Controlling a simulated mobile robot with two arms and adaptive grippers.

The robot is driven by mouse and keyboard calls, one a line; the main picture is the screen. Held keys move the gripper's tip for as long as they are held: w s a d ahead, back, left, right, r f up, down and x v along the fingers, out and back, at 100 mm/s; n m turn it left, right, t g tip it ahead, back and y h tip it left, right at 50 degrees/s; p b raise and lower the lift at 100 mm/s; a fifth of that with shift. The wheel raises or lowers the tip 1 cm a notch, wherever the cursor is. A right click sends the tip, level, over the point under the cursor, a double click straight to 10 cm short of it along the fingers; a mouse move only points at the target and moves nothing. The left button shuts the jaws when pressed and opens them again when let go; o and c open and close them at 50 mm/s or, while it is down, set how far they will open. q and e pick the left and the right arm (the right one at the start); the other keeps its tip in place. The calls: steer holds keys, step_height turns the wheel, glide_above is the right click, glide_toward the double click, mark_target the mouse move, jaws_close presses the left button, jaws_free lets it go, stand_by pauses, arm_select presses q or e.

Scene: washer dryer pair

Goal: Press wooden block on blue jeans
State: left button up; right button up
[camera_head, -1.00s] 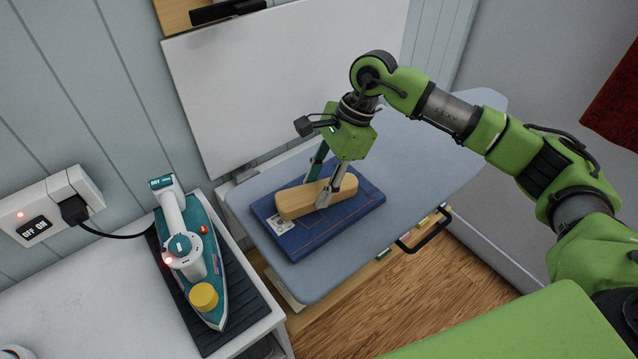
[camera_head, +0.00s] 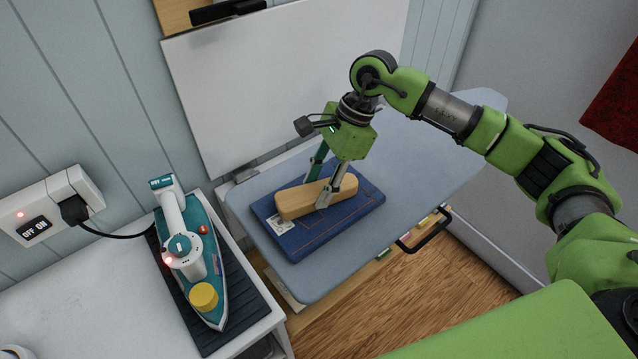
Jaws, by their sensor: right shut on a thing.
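The blue jeans (camera_head: 330,232) lie folded flat on the light blue ironing board (camera_head: 425,160). The wooden block (camera_head: 296,203), pale and rounded at the ends, lies lengthwise over the upper part of the jeans and appears to rest on them. My right gripper (camera_head: 320,188) reaches down from above and is shut on the wooden block, with one finger on its near side and the other on its far side. The far fingertip is partly hidden behind the block. My left gripper is not in view.
A teal and white iron (camera_head: 190,262) lies on a dark ribbed mat (camera_head: 238,300) on the white counter (camera_head: 90,300) at the left. Its cord runs to a wall socket (camera_head: 45,205). A white panel (camera_head: 280,75) stands behind the board. A black handle (camera_head: 425,232) shows below the board.

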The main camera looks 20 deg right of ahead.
steer(key=shift+r, duration=0.15)
stand_by(0.3)
step_height(320, 180, up, 7)
steer(key=p, duration=0.3)
stand_by(0.7)
